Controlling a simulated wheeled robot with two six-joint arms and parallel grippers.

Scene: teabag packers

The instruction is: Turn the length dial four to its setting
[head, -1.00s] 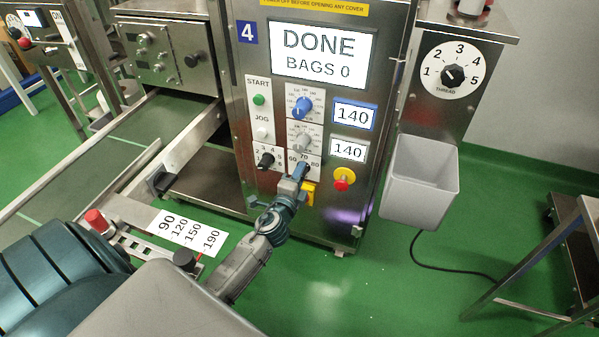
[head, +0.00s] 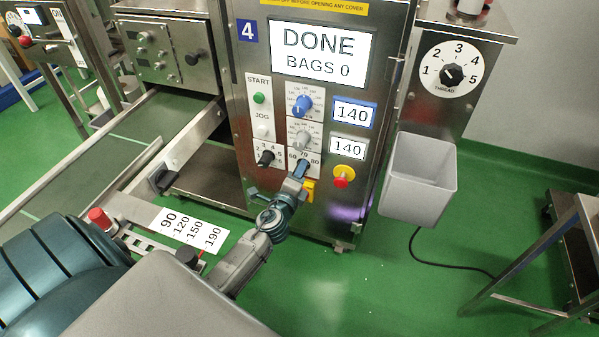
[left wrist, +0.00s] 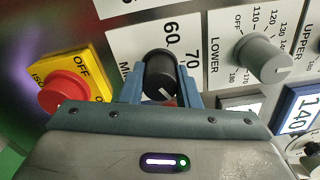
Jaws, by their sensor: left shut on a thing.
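The black dial with the scale 60, 70, 80 sits low on the steel panel numbered 4 (head: 247,31). In the head view my left gripper (head: 299,174) covers most of it. In the left wrist view the black dial (left wrist: 161,72) stands between the two blue-grey fingers of my left gripper (left wrist: 163,90), which are shut on its sides. A white pointer line on its face slants down and right in that view. The 60 and 70 marks show there; the 80 is hidden by the gripper. My right gripper is not in view.
Close by are the grey LOWER dial (left wrist: 263,58), the red stop button on yellow (head: 343,174) and another black dial (head: 266,158). A blue dial (head: 302,105) sits higher. The screen (head: 318,54) reads DONE, BAGS 0. A grey bin (head: 420,182) hangs at right.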

